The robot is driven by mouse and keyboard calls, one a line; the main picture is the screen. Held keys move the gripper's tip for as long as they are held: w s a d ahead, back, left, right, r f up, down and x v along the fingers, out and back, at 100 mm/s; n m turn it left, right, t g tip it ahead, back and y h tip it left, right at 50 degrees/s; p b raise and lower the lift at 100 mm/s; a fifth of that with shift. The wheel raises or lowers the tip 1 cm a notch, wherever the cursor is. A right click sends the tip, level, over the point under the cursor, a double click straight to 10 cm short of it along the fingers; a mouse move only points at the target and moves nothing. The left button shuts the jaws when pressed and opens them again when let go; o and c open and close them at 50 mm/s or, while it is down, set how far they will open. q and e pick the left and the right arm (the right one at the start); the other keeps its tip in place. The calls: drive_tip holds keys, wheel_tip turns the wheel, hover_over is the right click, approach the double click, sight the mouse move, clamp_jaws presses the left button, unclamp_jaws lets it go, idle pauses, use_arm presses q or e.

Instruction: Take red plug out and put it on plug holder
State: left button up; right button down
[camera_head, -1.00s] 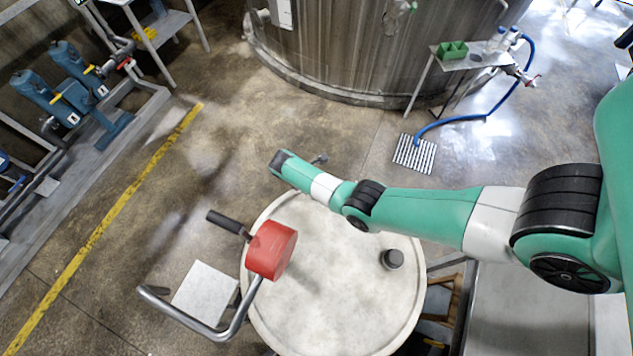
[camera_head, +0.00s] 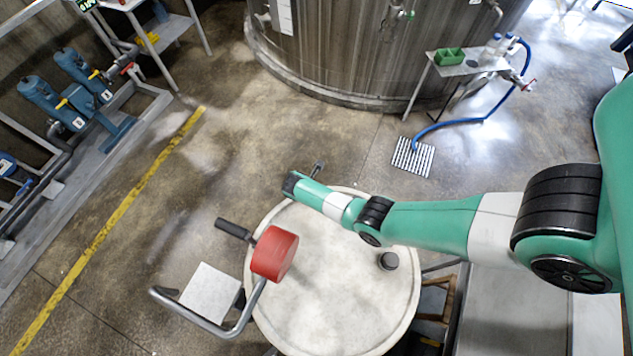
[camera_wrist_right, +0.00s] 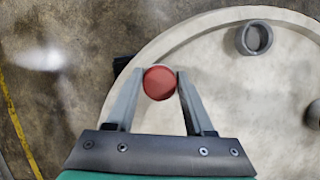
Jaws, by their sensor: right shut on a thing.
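My right gripper (camera_wrist_right: 160,84) is shut on a red plug (camera_wrist_right: 160,82), seen end-on as a red disc between the fingertips in the right wrist view. In the head view my right gripper (camera_head: 303,176) is at the far edge of the round pale lid (camera_head: 345,320), and I cannot make out the plug there. A grey open ring (camera_wrist_right: 254,38) stands on the lid, up and right of the plug in the wrist view. A dark short cylinder (camera_head: 388,260) stands on the lid's right side in the head view. I cannot tell which is the plug holder. My left gripper is not in view.
A large red cylinder (camera_head: 275,254) with a black handle and a bent metal pipe (camera_head: 205,322) stands over the lid's left side. A big metal tank (camera_head: 370,50) is behind. Open floor lies to the left, with a yellow line (camera_head: 110,222).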

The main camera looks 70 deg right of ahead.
drive_tip(key=n+t+p, duration=0.1)
drive_tip(key=n+p, duration=0.1)
drive_tip(key=shift+r+n, duration=0.2)
drive_tip(key=shift+n, duration=0.2)
drive_tip(key=shift+f+n, duration=0.2)
drive_tip(key=shift+n, duration=0.2)
drive_tip(key=shift+r+n+t, duration=0.1)
drive_tip(key=shift+n+t, duration=0.3)
drive_tip(key=shift+n, duration=0.1)
drive_tip(key=shift+n+t, duration=0.3)
drive_tip(key=shift+n, duration=0.4)
drive_tip(key=n+t, duration=0.1)
drive_tip(key=n, duration=0.1)
drive_tip(key=shift+n, duration=0.3)
